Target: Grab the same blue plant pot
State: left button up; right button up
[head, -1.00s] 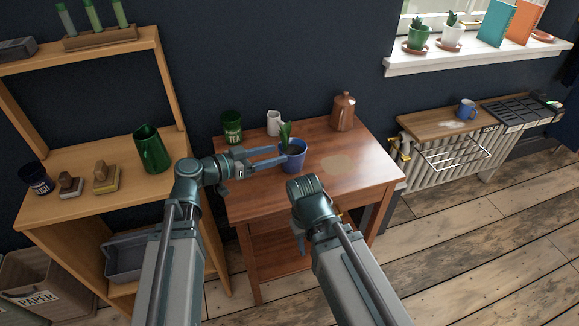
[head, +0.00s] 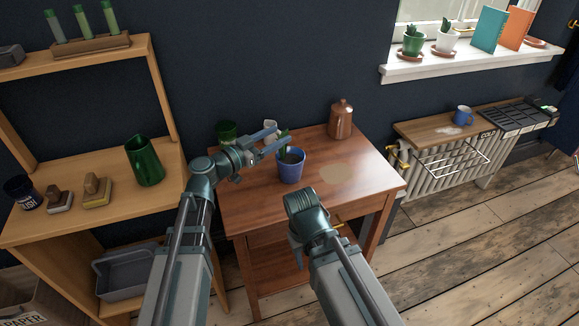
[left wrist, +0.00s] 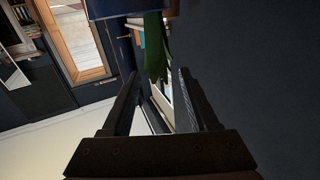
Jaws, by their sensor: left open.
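The blue plant pot (head: 291,169) stands upright on the reddish wooden table, with a green plant in it. My left gripper (head: 275,140) is open, its fingers at the height of the plant, just above the pot's rim. It is not closed on anything. In the left wrist view the jaws (left wrist: 157,85) are spread apart, and the green leaves (left wrist: 156,48) show between and beyond the fingertips. The blue pot (left wrist: 125,8) is cut off at the top edge there. My right arm is low at the table's front; its jaws are mostly hidden.
A copper canister (head: 341,121) stands behind and right of the pot. A green tea tin (head: 226,131) and a white jug (head: 270,128) stand behind my left gripper, partly hidden.

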pick_arm(q)
jog(key=shift+w+d, duration=0.15)
jog(key=shift+d, duration=0.05)
jog(key=x, duration=0.5)
jog(key=shift+w+r+p, duration=0.1)
jog(key=shift+r+p, duration=0.2)
grip_shut()
dwell(1.2)
